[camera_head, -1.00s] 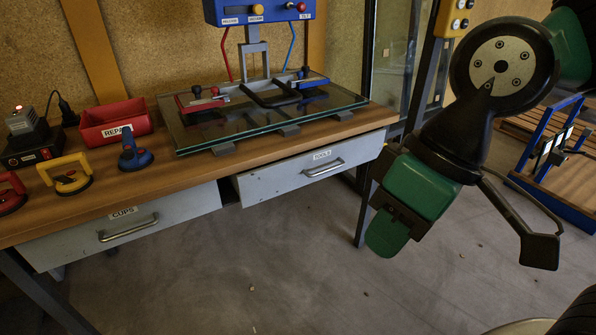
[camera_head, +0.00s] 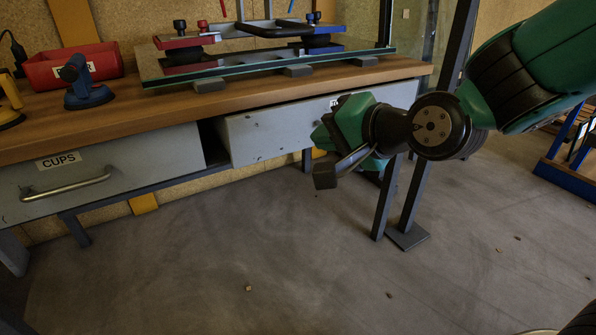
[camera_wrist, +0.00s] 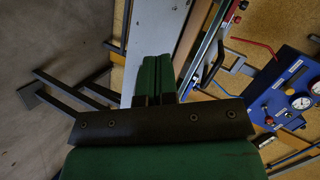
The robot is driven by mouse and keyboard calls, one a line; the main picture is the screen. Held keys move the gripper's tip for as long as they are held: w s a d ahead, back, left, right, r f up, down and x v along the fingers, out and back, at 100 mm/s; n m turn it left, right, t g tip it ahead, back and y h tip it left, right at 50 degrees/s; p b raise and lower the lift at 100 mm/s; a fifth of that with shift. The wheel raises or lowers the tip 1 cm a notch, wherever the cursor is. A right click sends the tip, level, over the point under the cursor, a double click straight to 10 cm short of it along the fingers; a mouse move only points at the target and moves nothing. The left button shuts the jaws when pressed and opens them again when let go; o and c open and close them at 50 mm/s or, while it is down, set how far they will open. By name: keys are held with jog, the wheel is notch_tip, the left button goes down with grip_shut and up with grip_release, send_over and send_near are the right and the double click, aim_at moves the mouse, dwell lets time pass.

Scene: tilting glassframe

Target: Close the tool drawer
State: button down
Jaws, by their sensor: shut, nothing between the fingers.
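The tool drawer (camera_head: 268,132) is a grey front under the right part of the workbench. Its label and handle are mostly hidden behind my gripper (camera_head: 335,128) in the head view. I cannot tell how far the drawer stands out. My gripper is at the right half of the drawer front, with its green fingers pointing towards it. In the wrist view, the fingers (camera_wrist: 153,68) are together with nothing between them, and they overlap the pale drawer front (camera_wrist: 165,35). Whether they touch it is unclear.
The cups drawer (camera_head: 130,170) is to the left, beside a dark gap. On the wooden bench (camera_head: 130,125) are a glass plate on pads (camera_head: 265,64), a red bin (camera_head: 60,68) and a blue suction cup (camera_head: 86,85). Table legs (camera_head: 388,190) stand below my arm.

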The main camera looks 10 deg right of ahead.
jog(key=w+d+f+m+t+h+b, duration=0.1)
jog(key=w+d+f+m+t+b, duration=0.25)
jog(key=f+m+t+b, duration=0.35)
jog(key=g+p, duration=0.1)
jog(key=p, duration=1.1)
send_near(292, 126)
jog(key=x, duration=0.6)
jog(key=shift+w+a+r, duration=0.1)
jog(key=shift+w+r, duration=0.05)
jog(key=shift+r, duration=0.2)
jog(key=shift+w+a+f+p, duration=0.2)
jog(key=shift+w+p, duration=0.25)
jog(key=shift+w, duration=0.15)
